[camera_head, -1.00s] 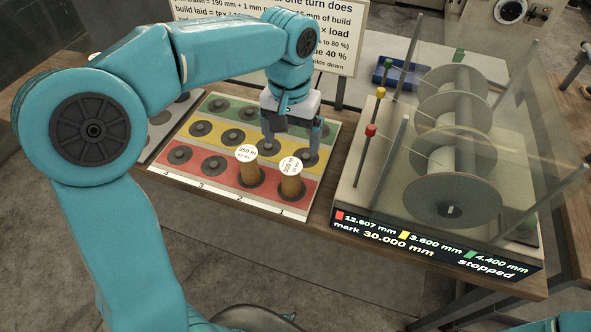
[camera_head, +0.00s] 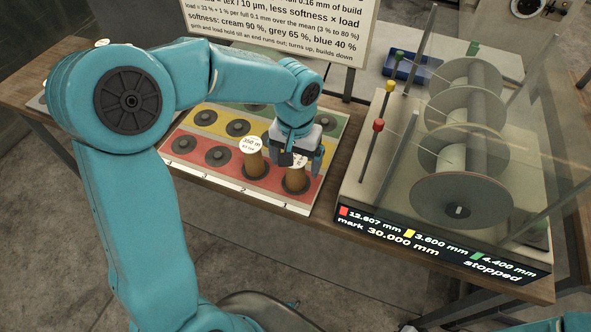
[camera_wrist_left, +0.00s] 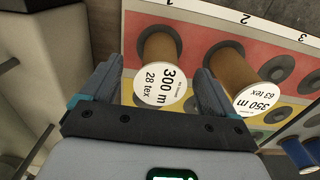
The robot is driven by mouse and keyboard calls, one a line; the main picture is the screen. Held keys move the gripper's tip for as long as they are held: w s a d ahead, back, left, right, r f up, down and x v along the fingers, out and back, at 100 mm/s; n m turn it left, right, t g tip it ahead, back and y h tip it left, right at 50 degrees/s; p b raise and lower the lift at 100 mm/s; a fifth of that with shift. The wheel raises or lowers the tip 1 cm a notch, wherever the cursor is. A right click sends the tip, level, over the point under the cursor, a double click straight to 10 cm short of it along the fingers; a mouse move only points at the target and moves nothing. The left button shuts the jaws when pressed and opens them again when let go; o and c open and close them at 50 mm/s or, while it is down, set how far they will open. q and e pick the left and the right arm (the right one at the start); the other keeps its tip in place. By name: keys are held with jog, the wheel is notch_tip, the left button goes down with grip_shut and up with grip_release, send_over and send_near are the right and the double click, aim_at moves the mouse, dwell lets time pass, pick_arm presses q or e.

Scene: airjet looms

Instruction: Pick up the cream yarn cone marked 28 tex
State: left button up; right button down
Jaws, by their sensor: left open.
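The cone marked 28 tex (camera_wrist_left: 160,84) shows in the left wrist view as a tan-brown cone with a white top label reading 300 m. It stands upright in the red row at the board's front right, also in the head view (camera_head: 296,181). My left gripper (camera_head: 299,163) is open and points down over it, partly covering its label. In the left wrist view the fingers (camera_wrist_left: 157,82) lie on either side of the label, with visible gaps; how far they reach down the cone is unclear. My right gripper is not in view.
A similar cone marked 63 tex (camera_wrist_left: 233,70) stands close beside it, left in the head view (camera_head: 255,163). The board (camera_head: 200,171) has several empty dark holders. A loom model (camera_head: 465,200) with clear panels stands to the right. A sign (camera_head: 280,30) is behind.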

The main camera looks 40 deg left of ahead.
pick_arm(q)
notch_tip(320, 180, down, 4)
jog(key=shift+r, duration=0.1)
jog(key=shift+c, duration=0.3)
jog(key=c, duration=1.2)
jog(key=shift+o, duration=0.2)
jog(key=shift+r, duration=0.15)
